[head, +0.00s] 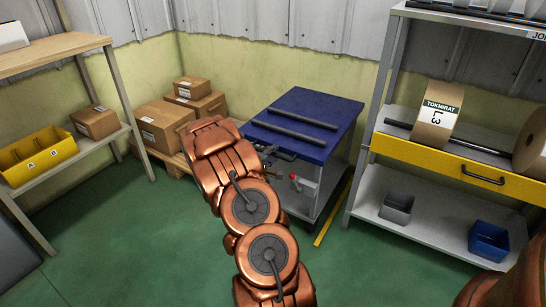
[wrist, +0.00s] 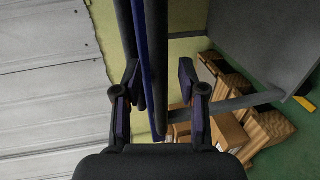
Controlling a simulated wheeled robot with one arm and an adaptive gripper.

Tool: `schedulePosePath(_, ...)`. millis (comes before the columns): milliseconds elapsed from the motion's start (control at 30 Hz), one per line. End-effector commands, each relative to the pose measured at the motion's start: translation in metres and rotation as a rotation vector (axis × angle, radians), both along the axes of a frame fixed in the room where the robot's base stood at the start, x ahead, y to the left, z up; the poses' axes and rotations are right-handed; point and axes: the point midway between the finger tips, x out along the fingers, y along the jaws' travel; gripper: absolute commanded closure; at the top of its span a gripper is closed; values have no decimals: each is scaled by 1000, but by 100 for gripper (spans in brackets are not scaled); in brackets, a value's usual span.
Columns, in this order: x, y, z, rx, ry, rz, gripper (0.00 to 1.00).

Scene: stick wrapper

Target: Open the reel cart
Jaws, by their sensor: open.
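The cart (head: 305,108) has a blue top with two dark bars lying along it and a grey frame below. I take it as the reel cart. My gripper (head: 276,153) is at the cart's near left edge, partly hidden by my arm. In the wrist view my gripper (wrist: 160,85) has its two fingers apart. A narrow blue edge of the cart top (wrist: 143,50) and a dark bar (wrist: 157,60) run between or just beyond them. I cannot tell whether either finger touches. A small red-tipped part (head: 294,177) shows on the cart's near side.
A shelf rack stands right, with a yellow drawer front (head: 455,168), a tan reel (head: 437,118) and grey and blue bins. Cardboard boxes (head: 165,127) are behind my arm. A bench with a yellow bin (head: 38,155) stands left. Green floor is clear in front.

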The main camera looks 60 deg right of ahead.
Motion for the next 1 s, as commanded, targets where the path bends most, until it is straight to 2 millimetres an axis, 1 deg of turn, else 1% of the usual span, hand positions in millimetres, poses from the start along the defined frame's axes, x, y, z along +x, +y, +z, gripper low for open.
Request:
schedulePosePath(100,-1,-5,-1,0,0,-1,59)
schedulePosePath(367,0,-5,-1,0,0,-1,59)
schedulePosePath(467,0,-5,-1,0,0,-1,67)
schedulePosePath(767,0,-5,-1,0,0,-1,99)
schedulePosePath(800,0,-5,-1,0,0,-1,100)
schedulePosePath(1000,0,-5,-1,1,0,-1,100)
